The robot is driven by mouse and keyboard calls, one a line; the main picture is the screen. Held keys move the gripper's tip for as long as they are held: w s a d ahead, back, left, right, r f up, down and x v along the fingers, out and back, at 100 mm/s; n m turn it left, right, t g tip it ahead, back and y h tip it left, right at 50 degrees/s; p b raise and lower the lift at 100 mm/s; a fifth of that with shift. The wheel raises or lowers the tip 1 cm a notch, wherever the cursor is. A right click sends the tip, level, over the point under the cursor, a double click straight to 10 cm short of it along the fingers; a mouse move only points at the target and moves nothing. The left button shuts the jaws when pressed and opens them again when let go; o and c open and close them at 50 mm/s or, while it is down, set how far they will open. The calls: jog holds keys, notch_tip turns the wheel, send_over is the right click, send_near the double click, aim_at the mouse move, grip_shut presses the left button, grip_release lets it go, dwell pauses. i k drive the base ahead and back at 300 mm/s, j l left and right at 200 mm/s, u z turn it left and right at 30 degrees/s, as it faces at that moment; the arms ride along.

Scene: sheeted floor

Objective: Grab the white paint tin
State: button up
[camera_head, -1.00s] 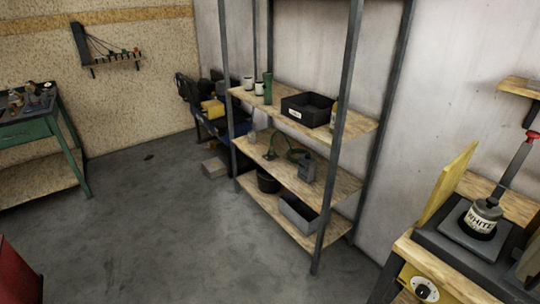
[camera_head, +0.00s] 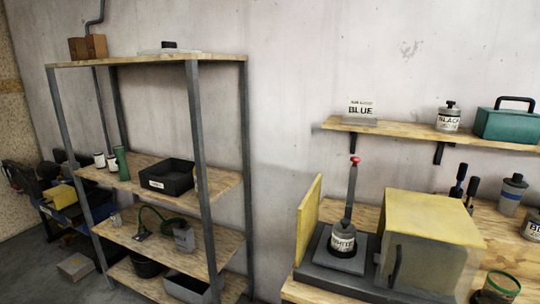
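The white paint tin (camera_head: 342,239) is a small round tin with a dark lid and a label reading WHITE. It stands upright on the grey plate of a bench machine (camera_head: 345,272), below a vertical rod with a red knob (camera_head: 355,160). A yellow panel (camera_head: 308,222) stands to its left and a yellow-topped box-shaped cover (camera_head: 432,235) to its right. My gripper is not in view.
A wall shelf (camera_head: 400,131) holds a BLUE sign (camera_head: 361,111), a BLACK tin (camera_head: 448,118) and a teal toolbox (camera_head: 508,122). Other tins (camera_head: 511,194) stand at the bench's right. A metal shelving unit (camera_head: 205,180) stands left of the bench.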

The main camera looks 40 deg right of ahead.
aim_at(340, 242)
jog(key=z, duration=1.1)
